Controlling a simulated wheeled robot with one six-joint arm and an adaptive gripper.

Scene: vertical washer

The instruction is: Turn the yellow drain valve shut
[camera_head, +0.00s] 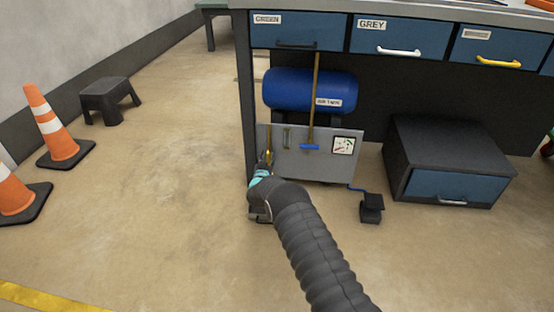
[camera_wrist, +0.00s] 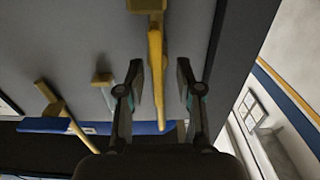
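The yellow drain valve's lever (camera_wrist: 156,65) hangs from a brass body (camera_wrist: 147,5) on the grey panel (camera_head: 325,165). In the head view a small part of the yellow valve (camera_head: 268,155) shows at the panel's left end, just above my gripper (camera_head: 260,188). In the wrist view my gripper (camera_wrist: 160,88) is open, with one finger on each side of the lever. A gap shows between the lever and each finger, so it does not look gripped. My wrist and arm hide the gripper's lower part in the head view.
A blue lever (camera_head: 310,147) on a brass pipe (camera_head: 316,95) is on the same panel, beside a gauge plate (camera_head: 343,146). A blue tank (camera_head: 308,90) is above. The bench leg (camera_head: 246,110) stands close left of the valve.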

